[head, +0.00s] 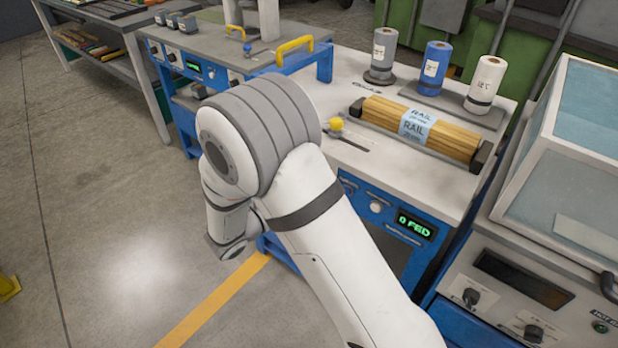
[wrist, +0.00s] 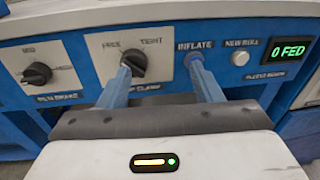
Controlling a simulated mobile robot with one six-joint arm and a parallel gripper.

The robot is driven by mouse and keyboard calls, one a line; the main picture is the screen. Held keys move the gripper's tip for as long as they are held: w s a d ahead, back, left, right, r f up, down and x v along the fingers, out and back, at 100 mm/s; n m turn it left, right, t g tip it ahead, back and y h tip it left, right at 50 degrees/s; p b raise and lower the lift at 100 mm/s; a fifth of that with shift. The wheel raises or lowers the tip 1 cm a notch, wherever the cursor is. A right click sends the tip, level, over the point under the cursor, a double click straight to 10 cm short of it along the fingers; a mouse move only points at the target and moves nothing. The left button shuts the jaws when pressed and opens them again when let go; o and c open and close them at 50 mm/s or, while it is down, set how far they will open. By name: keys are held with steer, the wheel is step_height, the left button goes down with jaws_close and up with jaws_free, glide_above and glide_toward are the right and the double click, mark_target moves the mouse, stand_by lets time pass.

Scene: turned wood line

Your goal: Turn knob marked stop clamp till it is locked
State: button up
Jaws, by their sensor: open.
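The black clamp knob (wrist: 134,64) is on a white plate on the blue front panel in the wrist view. FREE is printed at its upper left and TIGHT at its upper right. The label below is partly covered by my gripper; its end reads CLAMP. I cannot tell exactly where the knob points. My gripper (wrist: 160,70) is open and empty, its blue fingers reaching toward the panel. The left fingertip overlaps the knob's lower left edge in the picture; the right one is below the INFLATE button. Contact cannot be told. In the head view my arm hides the knob and gripper.
A brake knob (wrist: 37,74) is left of the clamp knob. The blue INFLATE button (wrist: 194,58), white NEW ROLL button (wrist: 240,59) and 0 FED display (wrist: 291,57) are to its right. A yellow RAIL bundle (head: 455,134) lies on the bench top.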

steer(key=w+d+f+n+t+y, duration=0.1)
steer(key=w+f+n+t, duration=0.1)
steer(key=w, duration=0.5)
steer(key=shift+d+b, duration=0.25)
steer(key=shift+b, duration=0.15)
steer(key=shift+w+f, duration=0.1)
steer(key=c, duration=1)
